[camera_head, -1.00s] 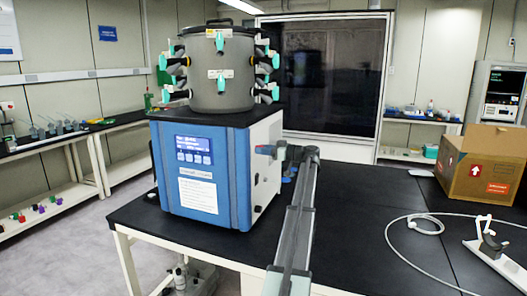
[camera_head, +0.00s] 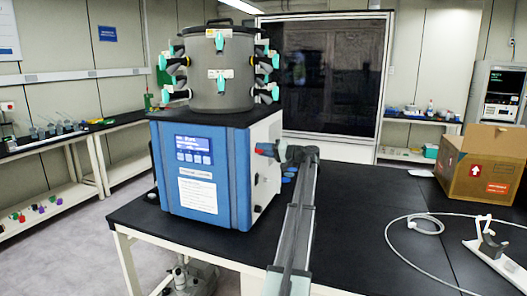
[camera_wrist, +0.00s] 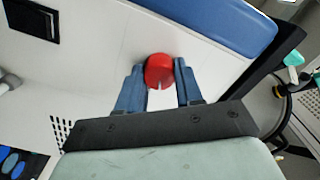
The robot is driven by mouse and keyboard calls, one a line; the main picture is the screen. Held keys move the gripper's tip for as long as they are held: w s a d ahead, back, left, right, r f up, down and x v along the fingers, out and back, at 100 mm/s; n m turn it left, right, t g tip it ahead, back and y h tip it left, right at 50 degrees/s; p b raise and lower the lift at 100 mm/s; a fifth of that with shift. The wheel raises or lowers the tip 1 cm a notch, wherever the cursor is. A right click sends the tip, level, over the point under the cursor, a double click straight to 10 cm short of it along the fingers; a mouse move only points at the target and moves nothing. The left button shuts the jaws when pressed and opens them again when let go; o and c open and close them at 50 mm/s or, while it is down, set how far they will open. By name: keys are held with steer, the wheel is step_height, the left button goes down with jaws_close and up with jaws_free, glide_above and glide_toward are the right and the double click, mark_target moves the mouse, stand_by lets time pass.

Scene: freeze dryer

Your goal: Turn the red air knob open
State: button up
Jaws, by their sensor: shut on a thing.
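The red air knob (camera_wrist: 159,71) sits on the white side panel of the freeze dryer (camera_head: 200,165). In the wrist view it lies between the two blue fingers of my gripper (camera_wrist: 160,80), one finger at each side. My gripper (camera_head: 266,150) also shows in the head view against the right side of the machine, where a small red part of the knob is visible. My gripper is shut on the knob. The knob's lower part and its mount on the panel are partly hidden by the fingers.
A grey drum with several teal-handled valves (camera_head: 221,70) stands on top of the machine. A cardboard box (camera_head: 482,165) and a white hose (camera_head: 395,240) lie on the black table to the right. The table (camera_head: 350,215) is clear between my arm and the hose.

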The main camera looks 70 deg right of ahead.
steer(key=shift+m, duration=2.2)
steer(key=o, duration=1)
steer(key=shift+o, duration=0.2)
steer(key=s, duration=1.4)
steer(key=shift+w, duration=0.15)
